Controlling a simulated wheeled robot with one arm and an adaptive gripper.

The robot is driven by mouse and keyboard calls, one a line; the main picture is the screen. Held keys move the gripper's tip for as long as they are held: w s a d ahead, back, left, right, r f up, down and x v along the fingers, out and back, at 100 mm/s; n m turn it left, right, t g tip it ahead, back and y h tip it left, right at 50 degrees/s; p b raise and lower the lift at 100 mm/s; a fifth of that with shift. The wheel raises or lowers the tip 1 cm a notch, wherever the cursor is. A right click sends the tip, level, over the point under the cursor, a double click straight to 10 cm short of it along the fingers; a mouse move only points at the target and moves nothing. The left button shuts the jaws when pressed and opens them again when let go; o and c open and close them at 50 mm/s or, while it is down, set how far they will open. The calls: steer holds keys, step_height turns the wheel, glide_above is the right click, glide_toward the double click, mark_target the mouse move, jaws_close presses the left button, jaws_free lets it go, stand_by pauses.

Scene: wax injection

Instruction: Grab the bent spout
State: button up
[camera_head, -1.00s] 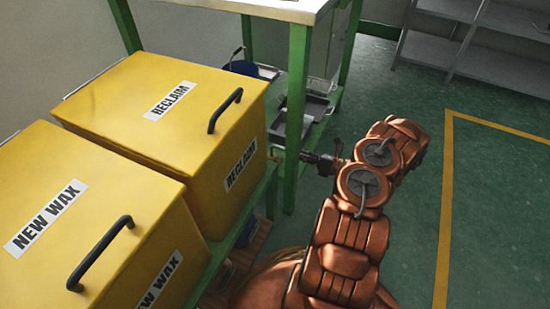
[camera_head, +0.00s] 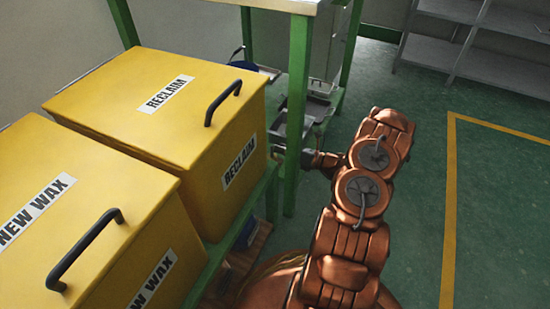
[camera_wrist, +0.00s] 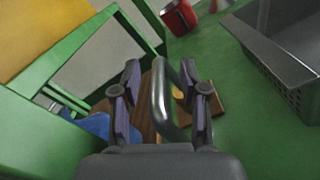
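The bent spout (camera_wrist: 160,108) is a grey, curved metal tube in the wrist view. It stands between the two fingers of my gripper (camera_wrist: 161,78), its bend near fingertip level and its lower end close to the palm. The fingers are spread, with a gap to the tube on the left. On the right they are close to it, and I cannot tell whether they touch. In the head view my gripper (camera_head: 311,158) is small and dark beside the green table leg. The spout cannot be made out there.
The yellow RECLAIM box (camera_head: 150,115) and NEW WAX box (camera_head: 70,205) stand at left. A green leg (camera_head: 296,100) is close to my gripper. The wrist view shows a red container (camera_wrist: 180,17), a grey perforated bin (camera_wrist: 285,50) and a wooden board (camera_wrist: 212,100). Floor at right is clear.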

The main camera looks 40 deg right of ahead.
jaws_close()
stand_by(0.7)
